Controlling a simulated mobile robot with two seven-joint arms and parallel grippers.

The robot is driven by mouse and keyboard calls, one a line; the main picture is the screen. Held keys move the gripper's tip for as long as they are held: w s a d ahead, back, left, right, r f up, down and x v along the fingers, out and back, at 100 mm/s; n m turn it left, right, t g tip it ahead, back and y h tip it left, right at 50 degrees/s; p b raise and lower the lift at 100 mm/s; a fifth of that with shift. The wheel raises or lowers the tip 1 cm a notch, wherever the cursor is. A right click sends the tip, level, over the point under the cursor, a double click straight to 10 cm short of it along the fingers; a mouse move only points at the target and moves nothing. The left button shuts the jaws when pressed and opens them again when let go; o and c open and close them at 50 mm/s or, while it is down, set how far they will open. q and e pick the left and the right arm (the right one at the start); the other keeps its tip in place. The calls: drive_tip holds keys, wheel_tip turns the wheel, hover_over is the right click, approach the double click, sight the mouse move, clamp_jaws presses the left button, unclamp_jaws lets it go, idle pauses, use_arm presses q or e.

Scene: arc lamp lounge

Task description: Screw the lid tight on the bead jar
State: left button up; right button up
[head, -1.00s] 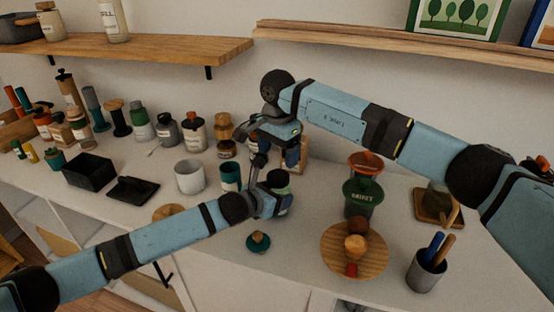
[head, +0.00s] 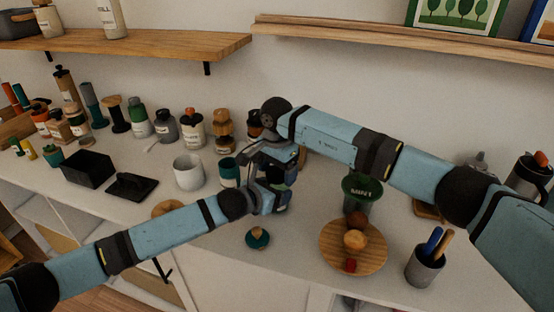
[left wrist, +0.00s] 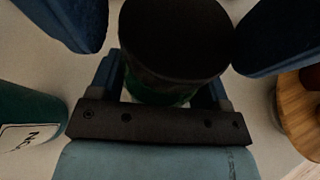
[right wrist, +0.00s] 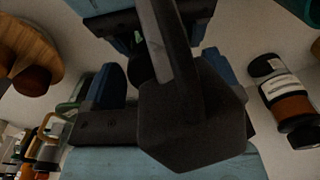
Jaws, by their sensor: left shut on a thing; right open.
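The bead jar (left wrist: 155,92) is greenish with a wide, dark round lid (left wrist: 175,38) on top, as the left wrist view shows. My left gripper (head: 274,192) is shut on the jar above the table's front part; its blue fingers flank the body. My right gripper (head: 283,172) is above it, open, its two blue fingers standing apart on either side of the lid in the left wrist view. The right wrist view shows its spread fingers (right wrist: 165,78), with dark arm parts hiding most of the jar. In the head view both grippers largely cover the jar. The lid's seating cannot be told.
A round wooden board (head: 372,255) with small balls stands right of the grippers, near a green cup (head: 362,190) and a grey pen cup (head: 424,268). A white cup (head: 188,172) and black box (head: 88,168) stand left. A small teal knobbed object (head: 257,238) lies in front. Several jars line the back.

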drive_tip(key=shift+f, duration=0.25)
drive_tip(key=c, duration=0.9)
drive_tip(key=shift+m, duration=1.7)
drive_tip(key=o, duration=1)
drive_tip(key=shift+r, duration=0.1)
